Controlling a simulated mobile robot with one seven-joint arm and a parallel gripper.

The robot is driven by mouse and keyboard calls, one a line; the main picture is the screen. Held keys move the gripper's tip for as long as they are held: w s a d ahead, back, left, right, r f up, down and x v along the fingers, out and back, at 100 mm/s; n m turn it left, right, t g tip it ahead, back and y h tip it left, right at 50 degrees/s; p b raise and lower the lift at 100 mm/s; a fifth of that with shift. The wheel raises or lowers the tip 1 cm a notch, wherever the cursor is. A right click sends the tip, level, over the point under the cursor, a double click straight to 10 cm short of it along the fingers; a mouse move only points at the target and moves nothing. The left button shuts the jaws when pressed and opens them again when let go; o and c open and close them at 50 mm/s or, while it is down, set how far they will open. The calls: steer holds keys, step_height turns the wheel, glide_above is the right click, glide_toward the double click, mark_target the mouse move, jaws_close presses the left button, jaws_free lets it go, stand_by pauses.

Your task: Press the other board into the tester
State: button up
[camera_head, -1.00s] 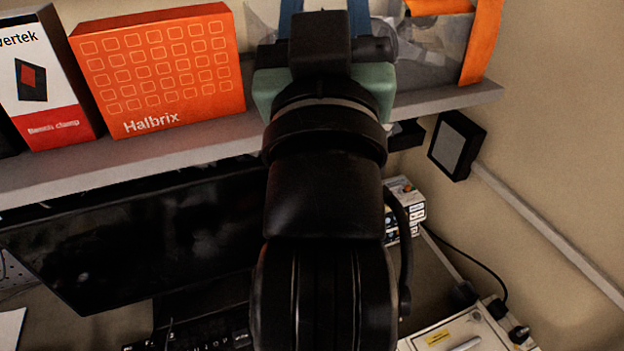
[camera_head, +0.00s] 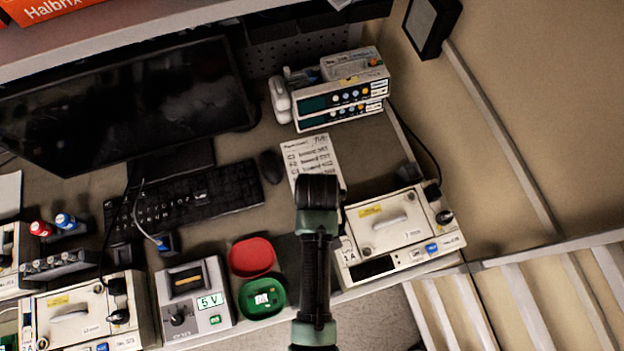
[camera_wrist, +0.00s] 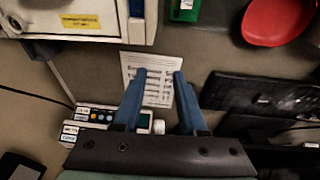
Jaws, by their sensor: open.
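The tester appears to be the grey box marked "5 V" (camera_head: 192,300) at the lower middle of the head view. It has a dark slot with a tan strip on top; I cannot tell what the strip is. A green tray (camera_head: 262,312) to its right holds a small pale piece (camera_head: 262,298), possibly a board. My arm hides the gripper in the head view.
The printed sheet (camera_head: 312,158) lies mid-desk. A keyboard (camera_head: 185,198), mouse (camera_head: 270,167) and monitor (camera_head: 120,100) are left. A shelf (camera_head: 170,30) overhangs the back.

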steer(key=s+f+g, duration=0.1)
steer(key=s, duration=0.1)
steer(key=s+f, duration=0.1)
steer(key=s, duration=0.1)
steer(key=s+f+g, duration=0.1)
steer(key=s+f, duration=0.1)
steer(key=s, duration=0.1)
steer(key=shift+s+a+g+p, duration=0.1)
steer(key=shift+a+g+p, duration=0.2)
steer(key=shift+a, duration=0.1)
step_height(320, 180, down, 8)
steer(key=b, duration=0.6)
steer(key=shift+r+b, duration=0.2)
steer(key=shift+b, duration=0.15)
jaws_close()
steer(key=shift+r, duration=0.15)
step_height(320, 180, up, 5)
steer(key=p, duration=0.5)
